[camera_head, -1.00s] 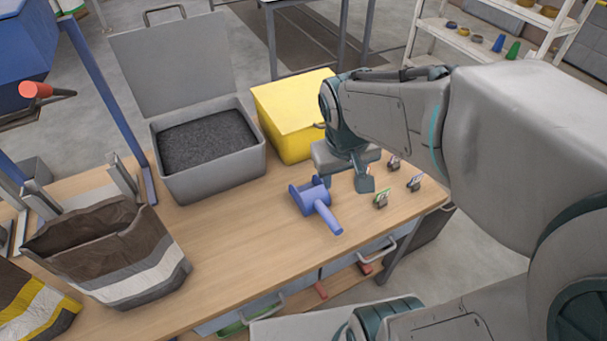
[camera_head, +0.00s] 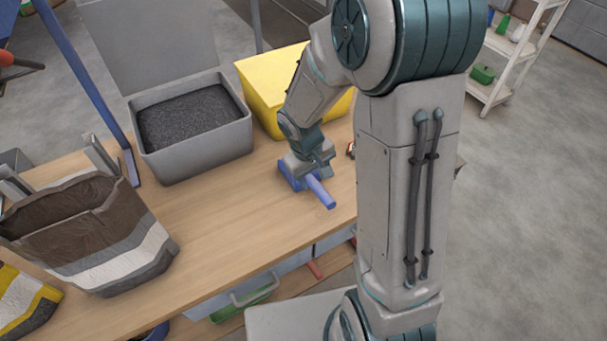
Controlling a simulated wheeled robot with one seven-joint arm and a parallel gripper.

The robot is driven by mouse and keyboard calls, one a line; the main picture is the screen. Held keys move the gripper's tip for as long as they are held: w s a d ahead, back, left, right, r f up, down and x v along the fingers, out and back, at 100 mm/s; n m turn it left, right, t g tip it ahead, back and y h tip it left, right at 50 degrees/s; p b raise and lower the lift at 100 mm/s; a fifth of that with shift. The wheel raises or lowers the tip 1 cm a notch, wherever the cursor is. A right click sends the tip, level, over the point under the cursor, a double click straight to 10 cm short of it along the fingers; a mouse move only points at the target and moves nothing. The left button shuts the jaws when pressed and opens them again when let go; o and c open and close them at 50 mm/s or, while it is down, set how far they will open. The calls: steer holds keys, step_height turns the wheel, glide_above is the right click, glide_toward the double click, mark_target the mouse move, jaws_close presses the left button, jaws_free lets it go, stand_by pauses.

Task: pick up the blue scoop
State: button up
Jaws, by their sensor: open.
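The blue scoop (camera_head: 320,191) lies on the wooden table (camera_head: 223,228), its handle pointing down and to the right in the picture. My gripper (camera_head: 308,176) is open and low over the scoop, around the middle of it where the handle meets the scoop's head. The gripper hides part of the scoop's head. I cannot tell whether the fingers touch the scoop.
A grey bin of dark pellets (camera_head: 200,153) with its lid up stands behind left of the scoop. A yellow box (camera_head: 262,90) is just behind my gripper. An open brown and white bag (camera_head: 122,243) stands at the left. The table between bag and scoop is clear.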

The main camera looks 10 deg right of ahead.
mark_target(316, 186)
steer(key=shift+w+d+f, duration=0.1)
steer(key=shift+d+f, duration=0.05)
steer(key=shift+f, duration=0.95)
steer(key=shift+w+d+f, duration=0.1)
steer(key=shift+d+f, duration=0.1)
steer(key=shift+f, duration=0.9)
steer(key=shift+d+f, duration=0.15)
steer(key=shift+f, duration=0.95)
jaws_close()
